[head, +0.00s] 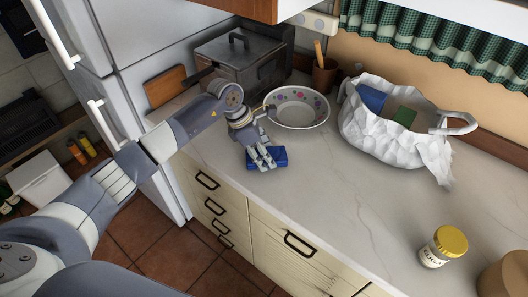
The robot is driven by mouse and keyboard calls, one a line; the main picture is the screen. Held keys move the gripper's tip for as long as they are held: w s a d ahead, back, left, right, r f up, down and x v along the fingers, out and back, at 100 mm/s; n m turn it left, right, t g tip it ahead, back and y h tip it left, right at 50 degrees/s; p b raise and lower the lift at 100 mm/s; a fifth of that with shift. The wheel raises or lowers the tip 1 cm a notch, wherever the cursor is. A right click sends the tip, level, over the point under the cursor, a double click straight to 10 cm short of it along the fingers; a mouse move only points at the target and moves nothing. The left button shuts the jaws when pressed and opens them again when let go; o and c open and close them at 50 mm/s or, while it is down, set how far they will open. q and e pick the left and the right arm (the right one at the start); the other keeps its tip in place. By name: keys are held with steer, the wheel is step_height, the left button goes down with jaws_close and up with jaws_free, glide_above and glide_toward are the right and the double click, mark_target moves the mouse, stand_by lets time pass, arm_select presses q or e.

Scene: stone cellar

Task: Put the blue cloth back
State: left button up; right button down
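The blue cloth (279,155) looks like a small folded block and lies on the pale counter near its front edge, just in front of the white bowl. My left gripper (262,158) is directly over it, pointing down, with its fingers in front of and against part of the cloth. The fingers cover the cloth's middle, and I cannot tell whether they are closed on it. My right gripper is not in view.
A white bowl with coloured dots (297,122) stands close behind the gripper. A white bag (372,133) holding blue and green items stands to the right. A yellow-lidded jar (441,247) is front right. The counter's middle (340,205) is clear.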

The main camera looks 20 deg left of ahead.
arm_select(q)
steer(key=o, duration=1)
steer(key=shift+f, duration=0.1)
steer(key=shift+o, duration=0.2)
steer(key=shift+r+p, duration=0.3)
steer(key=shift+p, duration=0.05)
steer(key=b+v, duration=0.3)
steer(key=v, duration=0.9)
steer(key=shift+f, duration=0.1)
steer(key=shift+f, duration=0.1)
